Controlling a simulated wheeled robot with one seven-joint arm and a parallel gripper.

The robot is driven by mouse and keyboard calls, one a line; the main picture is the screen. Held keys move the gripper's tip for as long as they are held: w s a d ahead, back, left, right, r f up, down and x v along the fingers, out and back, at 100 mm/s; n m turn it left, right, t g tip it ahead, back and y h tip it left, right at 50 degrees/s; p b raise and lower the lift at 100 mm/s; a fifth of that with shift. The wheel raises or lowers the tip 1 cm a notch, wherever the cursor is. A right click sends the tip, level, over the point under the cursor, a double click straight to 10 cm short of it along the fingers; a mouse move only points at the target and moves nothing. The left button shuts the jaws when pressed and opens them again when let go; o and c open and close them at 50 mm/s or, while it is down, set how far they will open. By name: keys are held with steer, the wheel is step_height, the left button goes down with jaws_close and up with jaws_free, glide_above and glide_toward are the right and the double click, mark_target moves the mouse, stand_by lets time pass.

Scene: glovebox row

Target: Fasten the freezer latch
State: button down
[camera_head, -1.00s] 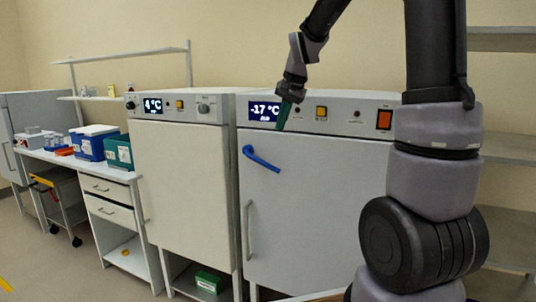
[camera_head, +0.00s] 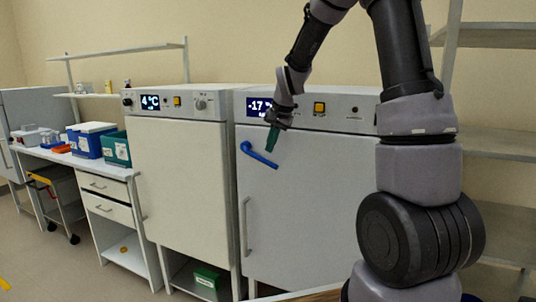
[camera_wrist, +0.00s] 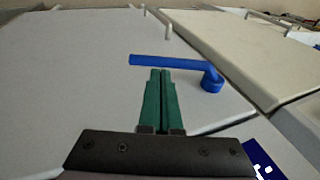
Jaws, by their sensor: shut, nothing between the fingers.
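The freezer (camera_head: 300,215) is the right-hand cabinet, with a display reading about -17. Its blue latch handle (camera_head: 260,156) is on the upper left of the door and slants down to the right from its pivot. In the wrist view the latch (camera_wrist: 180,62) lies just beyond the green fingertips, with its round pivot at the right. My gripper (camera_head: 271,140) is shut and empty, pointing down just above the latch. A small gap seems to remain between fingertips and latch, but contact is hard to judge. My gripper also shows in the wrist view (camera_wrist: 161,88).
A second cabinet (camera_head: 180,190) reading 4 °C stands to the left. A bench (camera_head: 100,170) with blue and green boxes is farther left. The freezer door has a vertical grey handle (camera_head: 246,228). Shelving (camera_head: 490,145) stands at the right.

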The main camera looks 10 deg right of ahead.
mark_target(268, 163)
steer(key=shift+x, duration=1.85)
steer(key=shift+f, duration=0.15)
